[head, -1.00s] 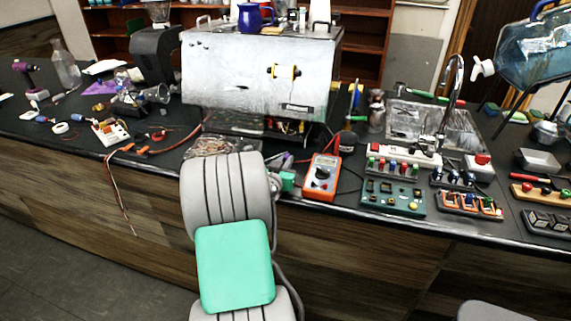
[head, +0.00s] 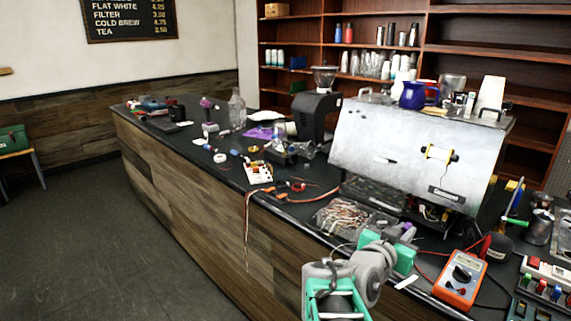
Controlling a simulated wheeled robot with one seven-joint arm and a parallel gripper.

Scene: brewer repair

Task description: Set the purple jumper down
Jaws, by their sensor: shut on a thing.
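My gripper (head: 398,238) is in the lower middle of the head view, over the counter's front edge beside the tray of wires. It is shut on the purple jumper (head: 408,232), of which only a small purple part shows at the far end of the gripper. My own wrist and green-trimmed links hide the rest. I cannot tell whether the jumper touches the counter.
A clear tray of wires (head: 345,217) lies left of my gripper, and an orange multimeter (head: 461,278) lies right. The big metal brewer (head: 415,150) stands behind. Loose wires (head: 247,225) hang over the counter's front edge. Open floor (head: 100,220) lies left.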

